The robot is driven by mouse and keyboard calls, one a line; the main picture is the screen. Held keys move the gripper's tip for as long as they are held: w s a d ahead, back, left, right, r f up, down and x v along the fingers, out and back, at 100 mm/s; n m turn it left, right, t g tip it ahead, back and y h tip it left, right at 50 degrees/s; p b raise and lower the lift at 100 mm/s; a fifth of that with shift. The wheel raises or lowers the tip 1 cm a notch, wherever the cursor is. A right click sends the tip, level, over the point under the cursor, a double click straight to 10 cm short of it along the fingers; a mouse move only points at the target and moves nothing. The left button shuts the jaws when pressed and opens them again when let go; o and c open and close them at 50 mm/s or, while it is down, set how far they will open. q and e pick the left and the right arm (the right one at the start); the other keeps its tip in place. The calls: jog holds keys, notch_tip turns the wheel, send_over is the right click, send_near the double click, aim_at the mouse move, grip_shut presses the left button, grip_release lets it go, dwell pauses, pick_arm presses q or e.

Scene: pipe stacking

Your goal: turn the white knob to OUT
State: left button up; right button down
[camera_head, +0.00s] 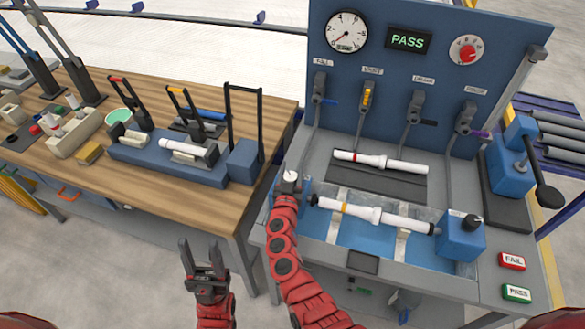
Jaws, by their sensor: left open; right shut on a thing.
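The white knob (291,176) sits at the left end of the blue-lined test trough, on a blue block mostly covered by my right gripper. Its top shows between the fingers of my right gripper (289,183), which is shut on it. I cannot read any OUT marking or the knob's pointer from here. My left gripper (204,258) is open and empty, fingers up, in front of the wooden bench and left of the test stand.
A white pipe (345,211) lies in the trough (345,258), its right end at a blue block with a black knob (472,221). Another pipe (380,162) lies on a dark mat behind. A display (408,41) reads PASS. A wooden bench (180,205) with clamps stands left.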

jog(key=shift+n+y, duration=0.7)
jog(key=shift+y, duration=0.4)
jog(key=shift+a+f+n+y+b, duration=0.1)
jog(key=shift+f+n+y+b, duration=0.1)
jog(key=shift+n+y+b, duration=0.3)
jog(key=n+y+b, duration=0.1)
jog(key=y+b, duration=0.1)
jog(key=b, duration=0.1)
jog(key=a+n+g+y+b, duration=0.1)
jog(key=y+b, duration=0.1)
jog(key=b, duration=0.2)
jog(key=n+y+b, duration=0.2)
jog(key=b, duration=0.1)
jog(key=shift+s+a+g+y+b, duration=0.1)
jog(key=shift+a+g+y+b, duration=0.1)
jog(key=shift+g+y+b, duration=0.15)
jog(key=shift+s+a+r+n+y+b, duration=0.15)
jog(key=shift+n+y+b, duration=0.2)
jog(key=shift+b, duration=0.25)
jog(key=shift+c, duration=1.4)
grip_release()
jog(key=b+v, duration=0.4)
jog(key=v, duration=1.3)
jog(key=shift+r, duration=0.15)
